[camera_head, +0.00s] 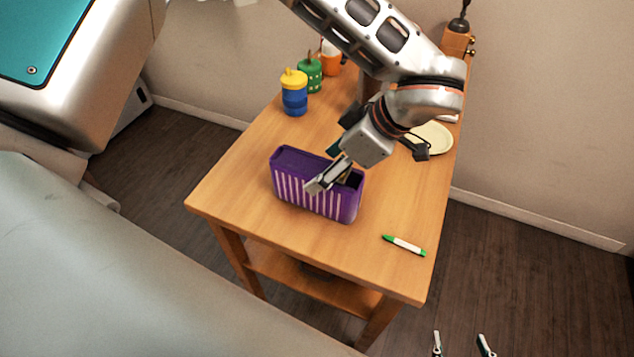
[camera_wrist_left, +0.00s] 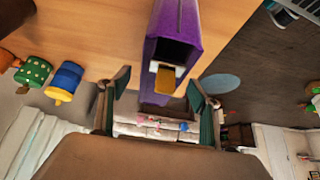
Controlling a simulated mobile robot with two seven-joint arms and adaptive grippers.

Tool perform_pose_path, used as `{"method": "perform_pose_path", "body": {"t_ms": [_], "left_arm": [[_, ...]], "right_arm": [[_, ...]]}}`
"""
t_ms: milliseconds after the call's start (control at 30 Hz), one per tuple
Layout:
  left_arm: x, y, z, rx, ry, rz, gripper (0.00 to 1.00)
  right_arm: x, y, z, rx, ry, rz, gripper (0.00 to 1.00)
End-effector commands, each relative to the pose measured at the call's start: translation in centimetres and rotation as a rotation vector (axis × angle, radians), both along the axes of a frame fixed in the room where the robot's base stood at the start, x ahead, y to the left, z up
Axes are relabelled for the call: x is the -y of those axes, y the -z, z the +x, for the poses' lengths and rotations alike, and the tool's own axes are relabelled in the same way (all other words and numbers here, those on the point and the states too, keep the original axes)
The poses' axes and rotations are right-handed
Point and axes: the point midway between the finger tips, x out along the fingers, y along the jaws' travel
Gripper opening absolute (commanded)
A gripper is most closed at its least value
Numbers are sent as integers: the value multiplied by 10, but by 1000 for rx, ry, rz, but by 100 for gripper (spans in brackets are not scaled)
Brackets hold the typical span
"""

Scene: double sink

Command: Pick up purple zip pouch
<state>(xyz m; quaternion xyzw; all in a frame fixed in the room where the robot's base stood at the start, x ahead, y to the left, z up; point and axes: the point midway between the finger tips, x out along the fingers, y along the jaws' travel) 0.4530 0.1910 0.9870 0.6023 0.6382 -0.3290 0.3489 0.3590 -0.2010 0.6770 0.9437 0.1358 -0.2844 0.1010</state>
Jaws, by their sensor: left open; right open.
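The purple zip pouch (camera_head: 310,186), with white stripes on its front, stands upright on the wooden table. My left gripper (camera_head: 333,176) reaches down over its right end, with one finger in front of the striped side. In the left wrist view the pouch (camera_wrist_left: 181,28) has a dark opening with a yellow piece in it, and it lies between the spread fingers of my left gripper (camera_wrist_left: 160,84). I cannot tell whether the fingers touch it. My right gripper (camera_head: 462,345) shows only as two separated fingertips at the bottom edge, away from the table and empty.
A blue and yellow jar (camera_head: 294,94), a green jar (camera_head: 310,75) and an orange one (camera_head: 331,62) stand at the back left. A pale plate (camera_head: 433,139) is at the right edge. A green and white marker (camera_head: 405,245) lies front right. The table's front left is clear.

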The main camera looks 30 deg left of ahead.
Motion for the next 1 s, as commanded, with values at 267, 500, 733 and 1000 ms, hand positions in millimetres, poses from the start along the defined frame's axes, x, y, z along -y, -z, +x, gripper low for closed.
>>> {"method": "perform_pose_path", "body": {"t_ms": [267, 500, 733, 1000], "left_arm": [[-20, 31, -2, -1, 0, 0, 63], [-22, 36, -2, -1, 1, 0, 63], [-22, 36, -2, -1, 1, 0, 22], [-22, 35, -2, -1, 1, 0, 19]], "right_arm": [[0, -11, 4, 11, 1, 2, 62], [0, -14, 7, 17, 2, 3, 62], [0, -13, 6, 15, 2, 2, 62], [1, -10, 5, 10, 3, -1, 62]]}}
